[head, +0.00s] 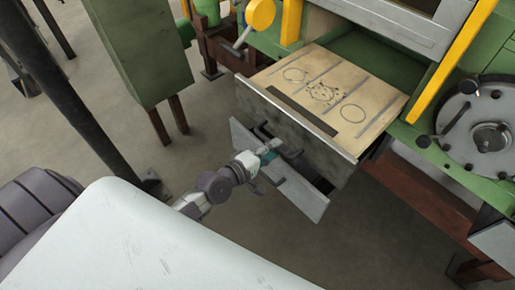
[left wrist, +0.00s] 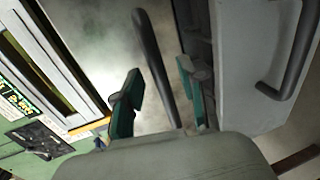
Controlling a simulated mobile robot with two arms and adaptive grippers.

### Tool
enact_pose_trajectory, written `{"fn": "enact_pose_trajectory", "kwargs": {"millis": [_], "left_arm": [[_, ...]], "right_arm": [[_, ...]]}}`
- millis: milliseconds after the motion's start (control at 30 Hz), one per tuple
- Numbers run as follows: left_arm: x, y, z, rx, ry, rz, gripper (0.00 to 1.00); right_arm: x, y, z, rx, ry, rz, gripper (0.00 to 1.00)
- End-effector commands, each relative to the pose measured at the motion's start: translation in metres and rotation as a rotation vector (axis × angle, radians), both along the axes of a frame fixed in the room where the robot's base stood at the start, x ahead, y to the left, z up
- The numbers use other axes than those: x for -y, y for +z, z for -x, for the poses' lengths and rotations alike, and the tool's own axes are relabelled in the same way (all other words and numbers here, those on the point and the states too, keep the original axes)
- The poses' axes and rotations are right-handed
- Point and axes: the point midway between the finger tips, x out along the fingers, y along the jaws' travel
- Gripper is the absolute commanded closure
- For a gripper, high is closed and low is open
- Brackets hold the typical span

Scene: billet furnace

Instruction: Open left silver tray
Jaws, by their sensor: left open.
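A silver tray front (head: 302,193) sits low below the machine's wide drawer, partly hidden by my left arm. My left gripper (head: 272,152) is at this front, with its teal fingers near a dark handle. In the left wrist view my left gripper (left wrist: 163,100) is open. A dark bar handle (left wrist: 153,60) runs between its fingers, with gaps visible on both sides. A grey panel (left wrist: 240,65) with a second curved handle (left wrist: 297,55) is at the right of that view. My right gripper is not in view.
Above the tray, a drawer with a grey front (head: 290,120) and a beige marked top (head: 330,93) sticks out. A green cabinet (head: 140,50) stands at left, near a dark post (head: 75,110). A round flange (head: 480,128) is at right. Floor between is clear.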

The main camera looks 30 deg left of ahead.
Motion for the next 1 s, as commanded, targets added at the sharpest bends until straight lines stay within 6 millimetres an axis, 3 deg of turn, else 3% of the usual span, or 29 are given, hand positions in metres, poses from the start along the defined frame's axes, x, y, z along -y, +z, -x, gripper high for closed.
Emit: {"fn": "enact_pose_trajectory", "kwargs": {"millis": [200,433,600,1000], "left_arm": [[-0.016,0.008,0.046,-0.004,-0.002,-0.003,0.59],[-0.029,0.017,0.082,-0.004,-0.002,-0.003,0.59],[-0.033,0.020,0.092,-0.001,-0.001,-0.001,0.59],[-0.034,0.020,0.093,-0.001,-0.001,0.000,0.59]], "right_arm": [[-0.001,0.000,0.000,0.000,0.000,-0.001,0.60],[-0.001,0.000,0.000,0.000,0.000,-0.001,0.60],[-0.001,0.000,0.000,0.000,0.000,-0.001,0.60],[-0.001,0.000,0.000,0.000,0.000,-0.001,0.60]]}}
